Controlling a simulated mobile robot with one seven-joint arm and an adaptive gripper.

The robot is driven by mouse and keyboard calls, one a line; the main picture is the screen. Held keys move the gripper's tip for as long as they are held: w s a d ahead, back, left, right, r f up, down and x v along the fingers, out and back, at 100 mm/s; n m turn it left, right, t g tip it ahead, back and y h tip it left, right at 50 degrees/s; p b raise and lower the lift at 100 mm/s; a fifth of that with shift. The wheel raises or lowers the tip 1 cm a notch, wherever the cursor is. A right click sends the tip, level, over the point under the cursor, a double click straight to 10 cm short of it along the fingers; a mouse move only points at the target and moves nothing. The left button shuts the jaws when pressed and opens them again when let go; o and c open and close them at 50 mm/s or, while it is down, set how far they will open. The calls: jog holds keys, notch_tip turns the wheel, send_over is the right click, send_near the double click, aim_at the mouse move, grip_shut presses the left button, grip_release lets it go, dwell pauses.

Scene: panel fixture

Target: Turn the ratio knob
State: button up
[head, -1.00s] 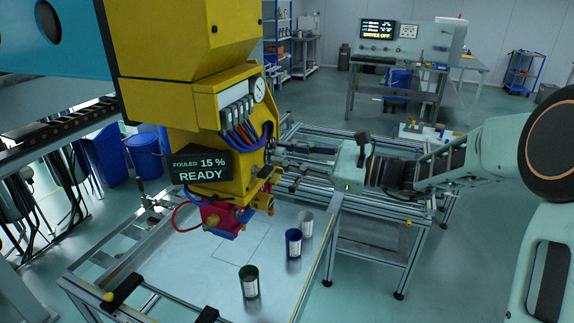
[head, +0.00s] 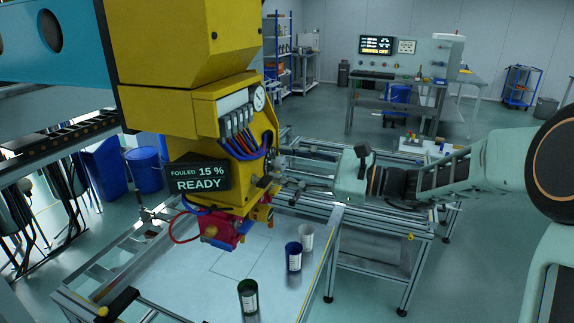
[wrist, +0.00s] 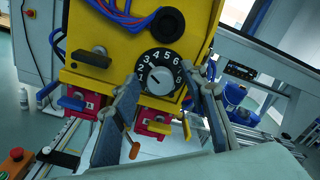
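The numbered dial with the knob (wrist: 160,78) is on the front of the yellow machine head (wrist: 125,48) in the wrist view. White numbers ring its black face, and a light grey knob sits in its middle. My gripper (wrist: 160,72) is open, with one finger to each side of the dial. I cannot tell whether the fingertips touch the knob. In the head view my gripper (head: 282,166) reaches in from the right, close to the machine head (head: 190,95); the dial is not visible there. A display on the machine (head: 198,178) reads "FOULED 15 % READY".
A black round part (wrist: 167,24) sits above the dial. Blue (wrist: 72,103) and yellow (wrist: 181,128) levers on red blocks lie below, near my fingers. Green (head: 248,296), blue (head: 293,256) and white (head: 306,237) cups stand on the table under the machine.

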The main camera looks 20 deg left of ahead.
jog(key=d, duration=1.2)
jog(key=shift+s, duration=0.45)
